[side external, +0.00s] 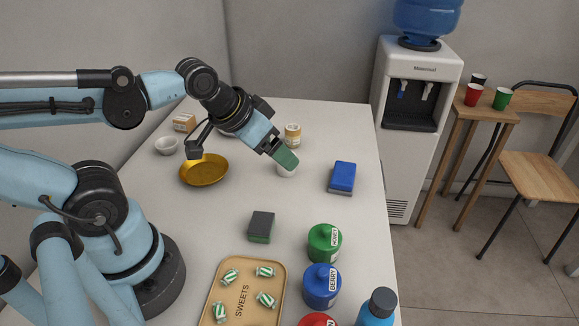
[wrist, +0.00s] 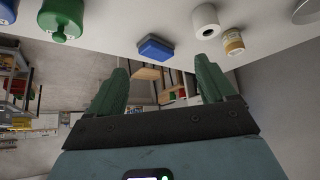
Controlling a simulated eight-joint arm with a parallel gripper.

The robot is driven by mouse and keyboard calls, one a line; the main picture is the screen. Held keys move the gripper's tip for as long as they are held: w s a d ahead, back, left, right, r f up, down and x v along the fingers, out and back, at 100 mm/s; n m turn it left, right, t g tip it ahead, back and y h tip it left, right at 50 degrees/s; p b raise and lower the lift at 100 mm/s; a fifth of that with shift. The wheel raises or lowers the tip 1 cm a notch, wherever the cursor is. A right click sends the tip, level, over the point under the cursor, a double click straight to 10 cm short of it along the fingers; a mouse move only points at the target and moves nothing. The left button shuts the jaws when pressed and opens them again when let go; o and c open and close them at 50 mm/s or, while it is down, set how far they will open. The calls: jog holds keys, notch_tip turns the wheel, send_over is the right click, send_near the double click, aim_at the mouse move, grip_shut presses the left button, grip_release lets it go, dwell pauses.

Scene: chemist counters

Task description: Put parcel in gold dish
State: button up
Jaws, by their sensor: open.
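The parcel (side external: 184,122), a small brown box with a pale label, sits on the far left part of the counter in the side view. The gold dish (side external: 203,172) is a shallow round bowl nearer the camera than the parcel. It looks empty. My gripper (side external: 286,160) is tilted over the counter to the right of both, with green fingers. In the wrist view the two fingers (wrist: 160,76) stand apart with nothing between them. Neither the parcel nor the gold dish shows in the wrist view.
A white roll (wrist: 206,21) is close by my fingers. A yellow-labelled jar (side external: 293,134), white bowl (side external: 166,146), blue sponge (side external: 342,177) and dark green-edged block (side external: 261,227) stand around. A sweets tray (side external: 242,261) and a green jar (side external: 324,243) are at the front.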

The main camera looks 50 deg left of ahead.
dwell(0.3)
jog(key=w+a+r+n+g+y, duration=0.1)
jog(key=w+a+r, duration=0.1)
jog(key=a, duration=0.4)
jog(key=w+a+r+n+g+y, duration=0.1)
jog(key=w+a+r, duration=0.15)
jog(key=a, duration=0.35)
jog(key=n+g+h, duration=0.1)
jog(key=n+g, duration=0.3)
jog(key=n, duration=0.1)
send_over(184, 117)
jog(key=s, duration=0.1)
notch_tip(184, 117, down, 6)
jog(key=f, duration=0.7)
jog(key=w+f, duration=0.1)
jog(key=f, duration=0.3)
jog(key=shift+f, duration=0.25)
jog(key=c, duration=1.2)
